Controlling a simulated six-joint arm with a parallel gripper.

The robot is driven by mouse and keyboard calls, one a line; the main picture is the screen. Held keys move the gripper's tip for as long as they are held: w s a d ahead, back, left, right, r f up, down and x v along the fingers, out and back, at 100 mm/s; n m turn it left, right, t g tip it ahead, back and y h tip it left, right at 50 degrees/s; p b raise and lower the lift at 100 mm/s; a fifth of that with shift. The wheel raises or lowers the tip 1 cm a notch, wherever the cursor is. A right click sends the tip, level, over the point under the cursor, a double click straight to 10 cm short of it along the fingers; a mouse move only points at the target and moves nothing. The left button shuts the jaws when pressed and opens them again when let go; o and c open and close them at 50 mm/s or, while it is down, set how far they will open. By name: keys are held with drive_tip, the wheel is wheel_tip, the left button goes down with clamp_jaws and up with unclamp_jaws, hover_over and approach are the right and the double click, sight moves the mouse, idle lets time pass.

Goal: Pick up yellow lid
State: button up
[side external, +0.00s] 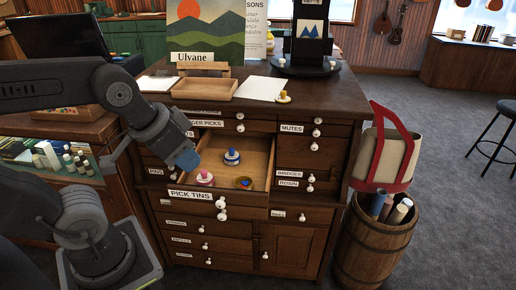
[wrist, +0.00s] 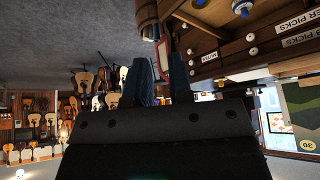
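A small yellow lid (side external: 284,97) with a knob sits on the wooden cabinet top, at the right end of the white paper. An uncovered tin (side external: 243,182) with a yellowish rim and something blue inside stands in the pulled-out drawer labelled PICK TINS. My gripper (side external: 188,160) hangs at the left side of that drawer, apart from the lid, with blue fingers. In the wrist view my gripper (wrist: 162,75) shows a gap between the two fingers, with nothing held. The yellow lid is not visible in the wrist view.
The open drawer (side external: 262,160) also holds a blue-and-white tin (side external: 232,157) and a pink-and-white tin (side external: 205,179). On the cabinet top are a wooden tray (side external: 205,88), a landscape picture (side external: 205,35) and a black stand (side external: 306,65). A barrel (side external: 372,245) stands at right.

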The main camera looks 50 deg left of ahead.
drive_tip(key=o, duration=1.1)
wheel_tip(320, 180, up, 7)
drive_tip(key=n+g+y, duration=0.2)
drive_tip(key=n+y, duration=0.4)
drive_tip(key=n, duration=0.5)
hover_over(284, 92)
drive_tip(key=s+d, duration=0.4)
drive_tip(key=d, duration=0.2)
drive_tip(key=shift+h, duration=0.3)
drive_tip(key=x, duration=1.3)
drive_tip(key=shift+a, duration=0.2)
